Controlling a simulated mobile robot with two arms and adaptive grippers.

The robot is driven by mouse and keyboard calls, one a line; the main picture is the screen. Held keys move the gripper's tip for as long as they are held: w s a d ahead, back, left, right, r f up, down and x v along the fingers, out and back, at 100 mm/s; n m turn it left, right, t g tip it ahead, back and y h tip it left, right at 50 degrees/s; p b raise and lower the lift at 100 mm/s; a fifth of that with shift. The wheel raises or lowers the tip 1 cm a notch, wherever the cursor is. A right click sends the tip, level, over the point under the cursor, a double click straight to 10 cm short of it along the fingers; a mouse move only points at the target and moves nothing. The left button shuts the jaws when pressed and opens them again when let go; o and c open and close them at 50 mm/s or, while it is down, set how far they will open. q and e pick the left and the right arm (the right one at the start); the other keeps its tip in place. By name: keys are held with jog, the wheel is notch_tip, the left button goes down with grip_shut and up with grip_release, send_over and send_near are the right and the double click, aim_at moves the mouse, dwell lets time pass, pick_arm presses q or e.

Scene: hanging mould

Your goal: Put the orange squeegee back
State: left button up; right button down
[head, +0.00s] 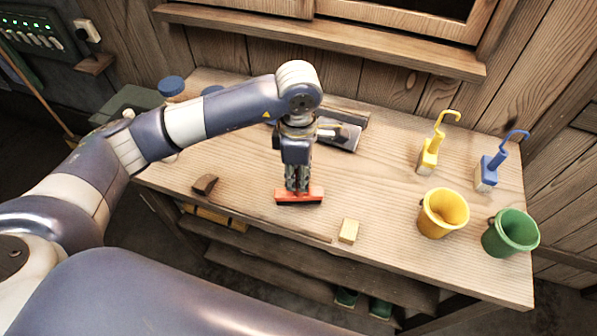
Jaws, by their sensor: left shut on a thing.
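The orange squeegee (315,194) is at the front middle of the wooden workbench, with a dark strip along its lower edge. My left gripper (298,188) points down over it, shut on it from above. The gripper hides the middle of the squeegee. I cannot tell whether the squeegee touches the bench top or is just above it. My right gripper is not in the head view.
On the bench (390,185), a yellow block (348,230) and a brown block (205,184) lie near the front edge. A yellow brush (428,157), blue brush (487,171), yellow bucket (441,213) and green bucket (511,232) stand right.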

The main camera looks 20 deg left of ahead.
pick_arm(q)
jog(key=shift+f, duration=0.55)
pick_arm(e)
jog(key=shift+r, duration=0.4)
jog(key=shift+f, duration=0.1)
pick_arm(q)
jog(key=o, duration=0.9)
jog(key=shift+o, duration=0.2)
jog(key=shift+r, duration=0.1)
jog(key=shift+r, duration=0.35)
notch_tip(320, 180, up, 10)
jog(key=b, duration=0.3)
jog(key=shift+f+b, duration=0.2)
jog(key=shift+b, duration=0.2)
jog(key=shift+r, duration=0.8)
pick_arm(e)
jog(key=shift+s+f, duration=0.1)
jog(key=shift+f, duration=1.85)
